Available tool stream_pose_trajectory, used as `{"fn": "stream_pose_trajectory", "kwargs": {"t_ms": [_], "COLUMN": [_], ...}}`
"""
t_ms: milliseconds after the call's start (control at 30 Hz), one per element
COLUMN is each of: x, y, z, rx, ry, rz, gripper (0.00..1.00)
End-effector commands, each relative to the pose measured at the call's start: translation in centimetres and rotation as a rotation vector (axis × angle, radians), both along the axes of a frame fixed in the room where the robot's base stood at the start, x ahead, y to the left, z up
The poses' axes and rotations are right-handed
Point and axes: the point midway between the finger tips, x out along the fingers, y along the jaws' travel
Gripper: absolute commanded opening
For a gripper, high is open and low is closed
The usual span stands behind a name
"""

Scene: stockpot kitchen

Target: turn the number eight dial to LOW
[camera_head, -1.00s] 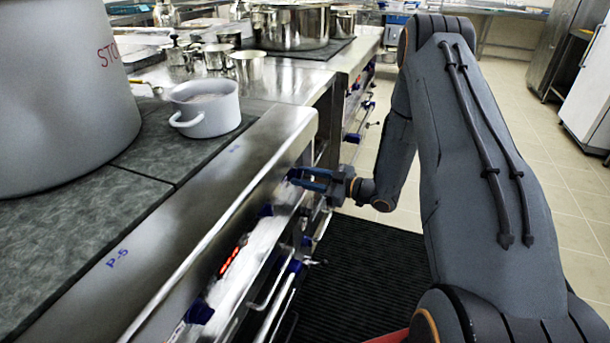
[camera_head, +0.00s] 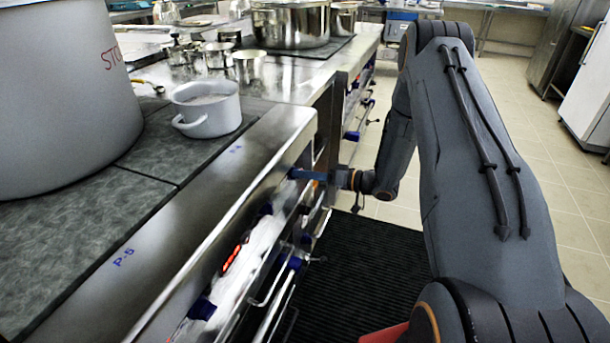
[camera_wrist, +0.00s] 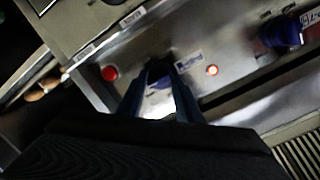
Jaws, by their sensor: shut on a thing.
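My gripper (camera_head: 312,175) reaches the front panel of the stove at the far end of its near section. In the wrist view my gripper (camera_wrist: 160,72) has its two fingers closed around a dark blue dial (camera_wrist: 162,84), mostly hidden between them. Its pointer and number cannot be read. A white label with small blurred print sits on the panel just right of the fingers.
Another blue dial (camera_wrist: 280,33) and a lit orange lamp (camera_wrist: 212,70) are to the right on the panel. A red button (camera_wrist: 109,73) is to the left. A large grey stockpot (camera_head: 60,100) and a small white pot (camera_head: 206,108) stand on the stove top. A black mat (camera_head: 365,265) covers the floor.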

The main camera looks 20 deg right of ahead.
Motion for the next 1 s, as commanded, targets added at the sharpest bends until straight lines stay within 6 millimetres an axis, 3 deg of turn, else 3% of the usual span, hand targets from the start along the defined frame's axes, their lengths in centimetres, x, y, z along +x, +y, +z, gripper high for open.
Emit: {"fn": "stream_pose_trajectory", "kwargs": {"t_ms": [400, 1000], "x": [-0.06, -0.03], "y": [0.0, -0.02], "z": [-0.12, -0.1], "rx": [0.126, 0.15], "ry": [0.177, 0.208], "rz": [0.002, 0.002], "gripper": [0.09, 0.09]}}
